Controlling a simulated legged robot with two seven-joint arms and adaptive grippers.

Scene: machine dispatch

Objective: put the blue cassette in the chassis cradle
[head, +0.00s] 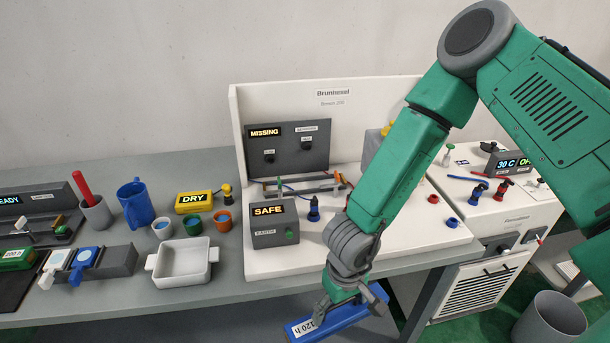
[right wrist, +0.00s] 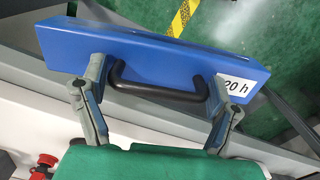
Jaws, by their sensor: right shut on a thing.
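The blue cassette (head: 345,317), with a white "120 h" label and a black handle, hangs in front of the bench's front edge. My right gripper (head: 338,296) is shut on it from above. In the right wrist view the fingers (right wrist: 157,98) sit at the two ends of the handle, against the blue cassette (right wrist: 150,50). A low metal frame with orange parts (head: 312,187), perhaps the chassis cradle, lies on the white bench below the "MISSING" panel; it looks empty, though my right arm hides part of the bench. My left gripper is not in view.
A white tray (head: 182,262), cups and a blue jug (head: 136,203) are to the left. A grey bin (head: 550,320) stands on the floor at right.

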